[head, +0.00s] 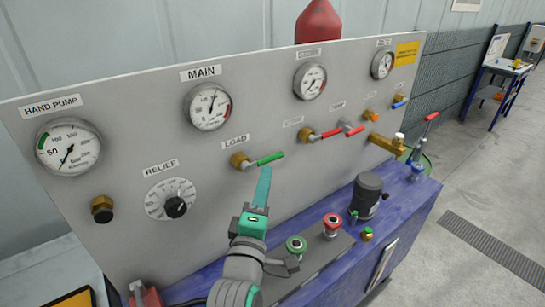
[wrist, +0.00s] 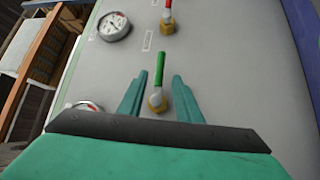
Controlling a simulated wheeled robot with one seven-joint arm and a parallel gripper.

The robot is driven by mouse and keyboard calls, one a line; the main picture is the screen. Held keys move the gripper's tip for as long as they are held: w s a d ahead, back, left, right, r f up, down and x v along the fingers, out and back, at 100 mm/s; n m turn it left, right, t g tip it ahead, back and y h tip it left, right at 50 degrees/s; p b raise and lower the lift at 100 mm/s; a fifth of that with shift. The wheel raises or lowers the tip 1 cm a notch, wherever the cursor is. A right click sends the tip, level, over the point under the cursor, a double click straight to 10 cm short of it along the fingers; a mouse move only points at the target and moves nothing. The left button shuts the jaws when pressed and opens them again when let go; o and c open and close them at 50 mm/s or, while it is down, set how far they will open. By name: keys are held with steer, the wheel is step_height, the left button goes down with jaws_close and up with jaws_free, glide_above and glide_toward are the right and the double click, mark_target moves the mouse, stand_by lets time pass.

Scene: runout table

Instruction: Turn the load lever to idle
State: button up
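The load lever (head: 265,160) has a green handle on a brass valve under the LOAD label (head: 236,141). In the head view the handle points right and slightly up from its valve. In the wrist view the lever (wrist: 160,70) stands between the two fingers, its brass base just beyond the palm side. My gripper (head: 264,178) is just below and in front of the lever in the head view. In the wrist view my gripper (wrist: 159,85) is open, with a teal finger on each side of the lever and visible gaps. I cannot tell its depth to the handle.
A red-handled valve (head: 322,134) sits right of the load lever. The RELIEF dial (head: 174,206) is left of my gripper. Green (head: 296,244) and red (head: 331,222) buttons and a dark cylinder (head: 367,192) stand on the blue bench at lower right.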

mark_target(272, 158)
steer(key=x, duration=0.9)
steer(key=shift+w, duration=0.2)
jaws_close()
